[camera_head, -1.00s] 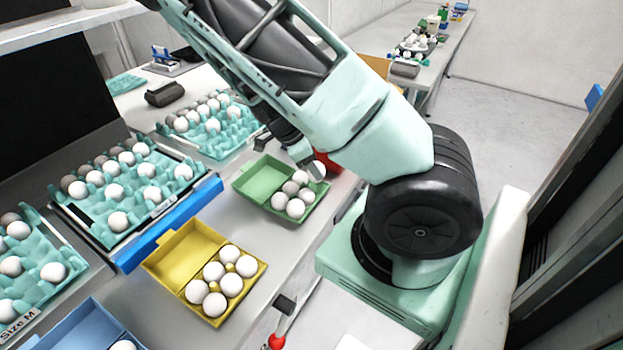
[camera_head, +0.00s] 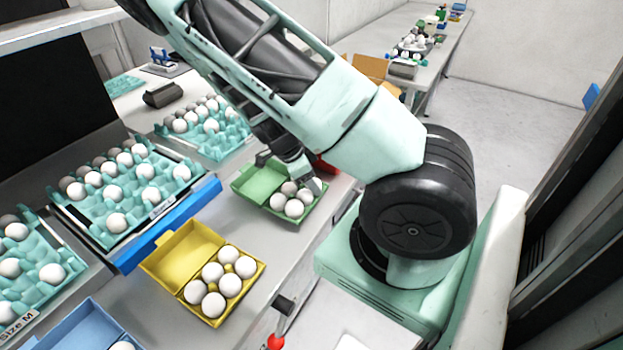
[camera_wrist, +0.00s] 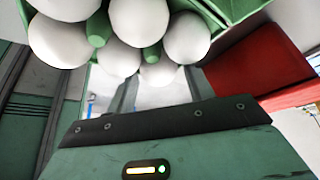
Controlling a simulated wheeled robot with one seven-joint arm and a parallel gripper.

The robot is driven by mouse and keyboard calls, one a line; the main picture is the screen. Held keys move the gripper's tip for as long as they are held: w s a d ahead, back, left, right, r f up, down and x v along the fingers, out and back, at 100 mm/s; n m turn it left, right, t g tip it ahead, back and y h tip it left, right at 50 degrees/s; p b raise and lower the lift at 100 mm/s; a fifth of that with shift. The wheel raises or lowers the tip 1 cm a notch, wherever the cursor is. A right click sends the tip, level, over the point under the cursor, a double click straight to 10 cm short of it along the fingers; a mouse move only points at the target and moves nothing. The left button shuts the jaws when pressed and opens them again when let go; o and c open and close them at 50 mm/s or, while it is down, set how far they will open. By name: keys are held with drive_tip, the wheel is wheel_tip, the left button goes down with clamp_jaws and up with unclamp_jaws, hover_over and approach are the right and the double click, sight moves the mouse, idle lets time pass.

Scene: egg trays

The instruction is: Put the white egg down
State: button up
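My gripper (camera_head: 310,184) is low over the right side of the open green egg carton (camera_head: 259,182). In the head view several white and greyish eggs show in the carton, and my fingers hide part of its right end. In the wrist view a white egg (camera_wrist: 158,71) sits between my fingertips, which look shut on it at its two sides. It is close beside the other eggs (camera_wrist: 187,38) and a green post of the carton. Whether its underside touches the carton is hidden.
A yellow carton (camera_head: 178,250) with white eggs is in front on the grey table. Teal egg trays (camera_head: 80,213) stand at the left, behind a blue strip. A red object (camera_wrist: 255,62) is close to the right of my gripper.

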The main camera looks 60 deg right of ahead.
drive_tip(key=v, duration=1.2)
drive_tip(key=s+a+r+n+y, duration=0.1)
drive_tip(key=a+n+y, duration=0.1)
drive_tip(key=a+n, duration=0.6)
drive_tip(key=s+a+r+n+y, duration=0.15)
drive_tip(key=a+n, duration=0.35)
drive_tip(key=a, duration=0.6)
drive_tip(key=s+a+r+n+t, duration=0.1)
drive_tip(key=s+a+r+n, duration=0.3)
drive_tip(key=n, duration=0.6)
drive_tip(key=s+a+r+n+t+y, duration=0.1)
drive_tip(key=s+a+r+n, duration=0.3)
drive_tip(key=s+a+n, duration=0.4)
drive_tip(key=shift+s+a+n+t, duration=0.15)
drive_tip(key=shift+a+n+t, duration=0.55)
drive_tip(key=shift+a+n, duration=0.6)
drive_tip(key=shift+d+r, duration=0.1)
drive_tip(key=shift+d, duration=0.15)
